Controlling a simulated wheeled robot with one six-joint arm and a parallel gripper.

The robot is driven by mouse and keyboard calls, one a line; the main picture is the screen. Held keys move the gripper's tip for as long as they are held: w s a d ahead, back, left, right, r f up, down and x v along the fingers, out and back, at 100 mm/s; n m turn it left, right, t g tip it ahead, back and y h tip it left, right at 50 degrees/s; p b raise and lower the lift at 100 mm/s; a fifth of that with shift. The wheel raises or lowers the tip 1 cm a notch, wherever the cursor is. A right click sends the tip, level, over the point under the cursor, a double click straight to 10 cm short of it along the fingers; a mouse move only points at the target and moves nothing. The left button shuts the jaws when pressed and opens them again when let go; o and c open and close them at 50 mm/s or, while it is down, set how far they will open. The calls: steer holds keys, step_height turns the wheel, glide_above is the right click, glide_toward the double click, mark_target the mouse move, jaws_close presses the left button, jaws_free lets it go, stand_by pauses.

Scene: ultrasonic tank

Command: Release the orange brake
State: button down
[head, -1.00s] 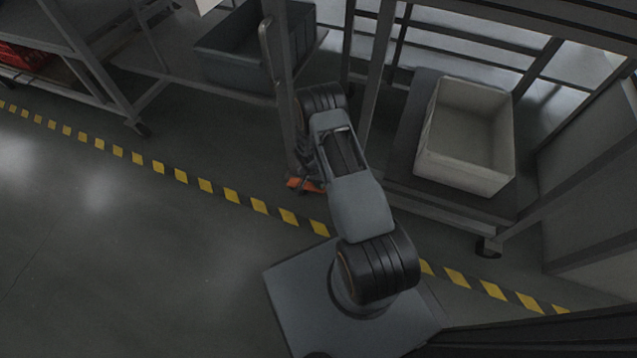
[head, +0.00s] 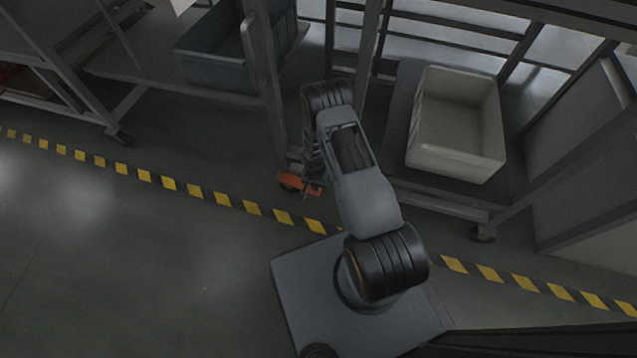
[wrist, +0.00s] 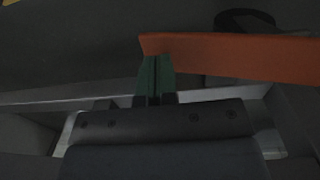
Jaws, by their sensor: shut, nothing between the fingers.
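The orange brake (head: 296,181) is low by a castor at the foot of a grey upright post, beside the end of my arm in the head view. In the wrist view the orange brake (wrist: 240,56) is a flat bar running from the middle to the right edge. My gripper (wrist: 155,62) has green fingertips pressed together, with nothing held between them. The tips meet the lower edge of the brake near its left end, touching or nearly so. In the head view my arm hides most of the gripper.
A pale bin (head: 457,125) sits on a low cart at the right. A dark grey bin (head: 215,50) sits on a shelf at the upper left. A yellow and black floor line (head: 195,190) crosses the scene. The floor at the lower left is clear.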

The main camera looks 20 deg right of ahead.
steer(key=shift+s+d+f+b, duration=0.1)
steer(key=shift+d+f+b, duration=0.15)
steer(key=shift+f, duration=0.25)
steer(key=shift+s+f, duration=0.1)
steer(key=shift+f, duration=0.05)
stand_by(0.3)
steer(key=s+d+r+p, duration=0.2)
steer(key=r+p, duration=0.4)
steer(key=r, duration=0.8)
steer(key=shift+s+d+p, duration=0.15)
steer(key=shift+d+p, duration=0.2)
steer(key=shift+d, duration=0.15)
